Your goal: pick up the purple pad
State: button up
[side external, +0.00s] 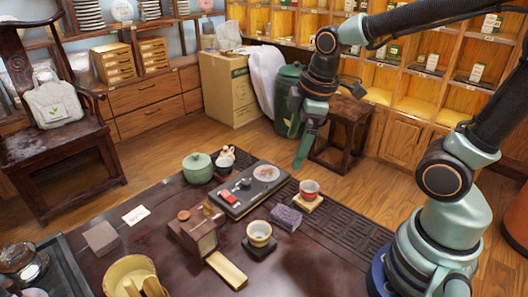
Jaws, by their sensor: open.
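The purple pad (286,217) is a small, thick, textured block lying on the dark table, left of the red cup and right of the yellow-and-white cup. My gripper (301,160) points down in the air at the upper middle, above the table's far edge in the picture and well clear of the pad. It is open and empty. Its fingers overlap in this view, so the gap between them is hard to see.
A red cup (309,190) on a wooden coaster stands right beside the pad. A yellow-and-white cup (258,233) on a dark block stands left of it. A dark tea tray (238,209) lies behind. Bare table lies in front of the pad.

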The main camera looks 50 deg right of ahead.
aim_at(287, 212)
jog(key=f+n+g, duration=0.1)
jog(key=f+n, duration=0.2)
jog(key=f, duration=0.3)
jog(key=f+n+g, duration=0.1)
jog(key=f+n, duration=0.2)
jog(key=f, duration=0.4)
jog(key=a+f+n+g, duration=0.1)
jog(key=f+n, duration=0.3)
jog(key=f, duration=0.2)
jog(key=shift+w+f, duration=0.15)
jog(key=shift+w, duration=0.05)
jog(key=c, duration=1.1)
notch_tip(287, 212, up, 20)
jog(key=shift+r, duration=0.1)
